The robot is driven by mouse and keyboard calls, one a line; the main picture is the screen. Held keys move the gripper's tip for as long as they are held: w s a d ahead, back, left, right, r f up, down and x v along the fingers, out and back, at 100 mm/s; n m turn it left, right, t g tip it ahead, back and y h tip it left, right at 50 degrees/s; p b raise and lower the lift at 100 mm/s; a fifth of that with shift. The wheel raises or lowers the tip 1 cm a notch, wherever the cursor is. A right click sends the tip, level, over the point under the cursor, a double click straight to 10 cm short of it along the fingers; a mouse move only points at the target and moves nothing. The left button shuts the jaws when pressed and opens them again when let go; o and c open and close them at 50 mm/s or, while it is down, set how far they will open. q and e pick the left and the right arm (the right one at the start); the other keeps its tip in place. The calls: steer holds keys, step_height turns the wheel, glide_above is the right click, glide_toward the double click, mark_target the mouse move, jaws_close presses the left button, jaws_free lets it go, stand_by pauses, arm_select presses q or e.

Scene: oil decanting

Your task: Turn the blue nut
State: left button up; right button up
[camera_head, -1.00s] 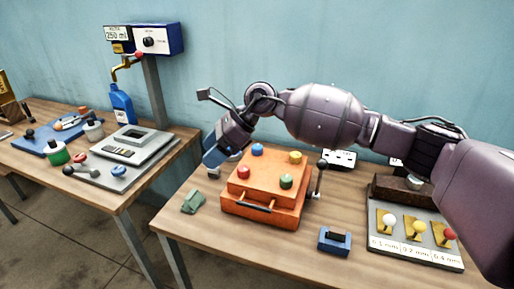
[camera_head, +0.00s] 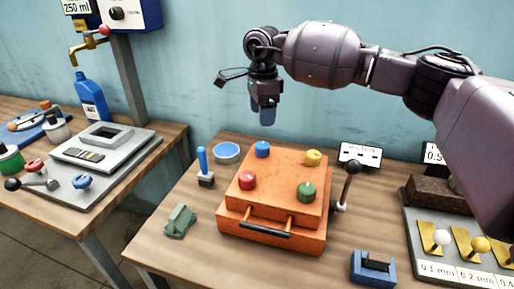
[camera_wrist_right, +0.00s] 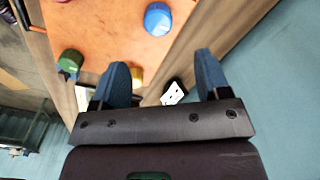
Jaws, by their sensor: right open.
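The blue nut (camera_head: 262,149) stands on the back left of the orange box's top (camera_head: 275,182). A red nut (camera_head: 247,180), a yellow nut (camera_head: 313,157) and a green nut (camera_head: 306,191) stand on the same top. My right gripper (camera_head: 263,122) points down above and just behind the blue nut, apart from it. In the right wrist view, the blue nut (camera_wrist_right: 158,19) lies beyond the open, empty fingers (camera_wrist_right: 164,75), roughly in line with the gap between them. My left gripper is not in view.
A black-knobbed lever (camera_head: 349,175) stands at the box's right side. A blue-handled tool (camera_head: 203,166) and a round blue-topped dish (camera_head: 226,152) are left of the box. A green block (camera_head: 180,220) and a blue block (camera_head: 373,267) lie near the front. A label panel (camera_head: 360,155) stands behind.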

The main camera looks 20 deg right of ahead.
mark_target(262, 144)
steer(key=shift+s+f, duration=0.15)
steer(key=shift+f, duration=0.15)
step_height(262, 144, down, 10)
stand_by(0.3)
steer(key=c, duration=0.9)
